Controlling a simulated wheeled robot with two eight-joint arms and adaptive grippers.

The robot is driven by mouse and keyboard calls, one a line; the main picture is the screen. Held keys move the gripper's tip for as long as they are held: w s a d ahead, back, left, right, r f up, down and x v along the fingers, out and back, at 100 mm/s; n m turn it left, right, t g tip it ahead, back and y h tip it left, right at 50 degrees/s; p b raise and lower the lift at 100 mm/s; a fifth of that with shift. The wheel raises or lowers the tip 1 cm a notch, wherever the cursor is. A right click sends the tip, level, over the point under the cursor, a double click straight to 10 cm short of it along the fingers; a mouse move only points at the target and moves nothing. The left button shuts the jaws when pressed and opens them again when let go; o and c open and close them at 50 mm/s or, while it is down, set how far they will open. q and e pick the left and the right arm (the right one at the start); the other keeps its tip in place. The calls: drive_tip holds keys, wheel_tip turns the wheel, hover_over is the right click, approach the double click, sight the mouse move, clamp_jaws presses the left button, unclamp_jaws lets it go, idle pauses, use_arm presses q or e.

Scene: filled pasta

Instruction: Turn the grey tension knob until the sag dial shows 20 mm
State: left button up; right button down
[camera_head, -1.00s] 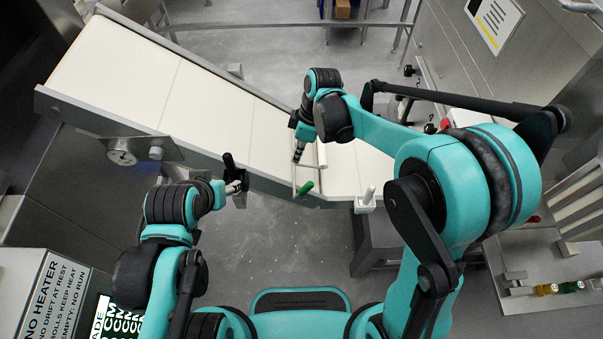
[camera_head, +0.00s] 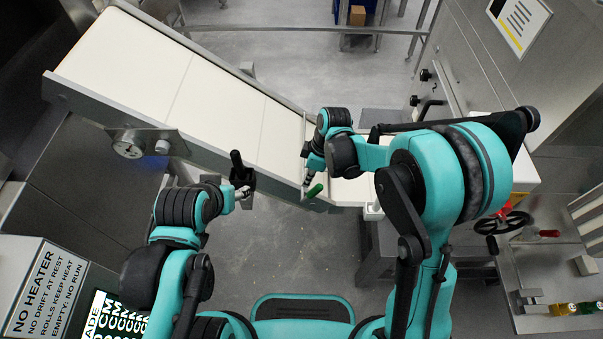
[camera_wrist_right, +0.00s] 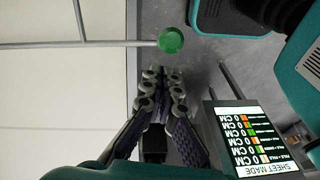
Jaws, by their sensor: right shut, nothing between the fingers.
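The sag dial (camera_head: 128,150) is a small round white face on a metal plate on the near side of the conveyor, at the left. Its reading is too small to tell. A small grey knob (camera_head: 162,147), likely the tension knob, sits just right of it on the same plate. My left gripper (camera_head: 242,190) is beside a black upright handle, to the right of and below the knob; its jaws are too small to read. My right gripper (camera_head: 307,182) is shut and empty beside a green-ended rod (camera_head: 314,191), far from the knob. Its closed fingers (camera_wrist_right: 165,82) fill the right wrist view's middle.
The white conveyor belt (camera_head: 215,101) slopes from upper left toward the centre. The black handle (camera_head: 237,160) stands at its near edge. A red-and-black handwheel (camera_head: 502,222) is at the right. A display (camera_wrist_right: 252,140) reads 0 CM on several lines.

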drive_tip(key=shift+s+d+f, duration=0.1)
drive_tip(key=shift+d+f, duration=0.15)
drive_tip(key=shift+d, duration=0.2)
drive_tip(key=shift+d+f+y+b, duration=0.3)
drive_tip(key=shift+d+y+b, duration=0.1)
drive_tip(key=shift+d+b, duration=0.2)
drive_tip(key=shift+y, duration=0.8)
drive_tip(key=d+b, duration=0.1)
drive_tip(key=d+f+b, duration=0.1)
drive_tip(key=d, duration=0.1)
drive_tip(key=shift+s+d+f+b, duration=0.1)
drive_tip(key=shift+d+f+b, duration=0.25)
drive_tip(key=shift+b, duration=0.05)
